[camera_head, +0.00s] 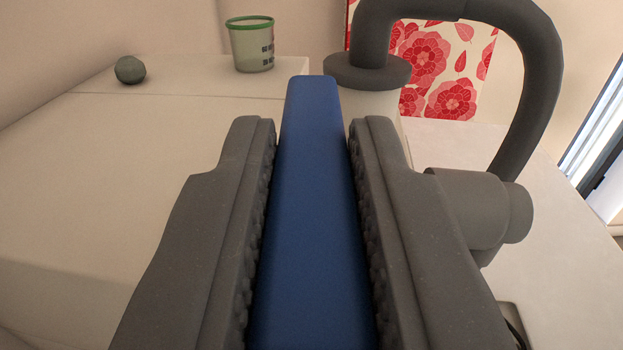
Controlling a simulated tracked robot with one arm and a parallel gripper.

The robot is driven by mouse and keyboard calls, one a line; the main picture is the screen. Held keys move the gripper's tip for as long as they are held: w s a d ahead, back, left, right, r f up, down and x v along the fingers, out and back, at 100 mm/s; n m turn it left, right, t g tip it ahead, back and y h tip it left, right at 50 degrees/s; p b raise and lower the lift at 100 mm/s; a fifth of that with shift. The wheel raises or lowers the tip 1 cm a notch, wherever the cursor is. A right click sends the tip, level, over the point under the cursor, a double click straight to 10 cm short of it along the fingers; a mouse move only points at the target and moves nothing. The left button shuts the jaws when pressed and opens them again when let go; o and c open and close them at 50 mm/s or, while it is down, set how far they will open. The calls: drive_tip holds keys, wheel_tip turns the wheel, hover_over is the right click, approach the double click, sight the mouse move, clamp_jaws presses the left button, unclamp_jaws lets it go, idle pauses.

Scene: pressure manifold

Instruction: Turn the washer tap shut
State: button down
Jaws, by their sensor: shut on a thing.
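A long blue bar (312,200), which looks like the tap's handle, runs up the middle of the view. My gripper (312,140) is shut on it, with one dark grey ridged finger along each side. The bar's far end reaches a little past the fingertips. A dark grey pipe (540,70) with a round flange (367,71) stands behind and to the right. It curves down to a thick grey cylindrical fitting (470,205), partly hidden by the right finger. The tap's body and the bar's near end are out of sight.
A pale surface (100,190) lies to the left, with a small dark ball (130,70) and a clear green-rimmed cup (252,44) at its back. A red floral panel (440,80) stands behind the pipe. The pipe is close on the right; the left is more open.

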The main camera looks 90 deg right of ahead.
drive_tip(key=shift+w+r, duration=0.1)
drive_tip(key=shift+r, duration=0.05)
idle(0.4)
drive_tip(key=c, duration=1.3)
unclamp_jaws()
drive_tip(key=shift+a, duration=0.1)
drive_tip(key=shift+a, duration=0.3)
drive_tip(key=a+b, duration=0.2)
drive_tip(key=a, duration=1.1)
drive_tip(key=shift+b, duration=0.35)
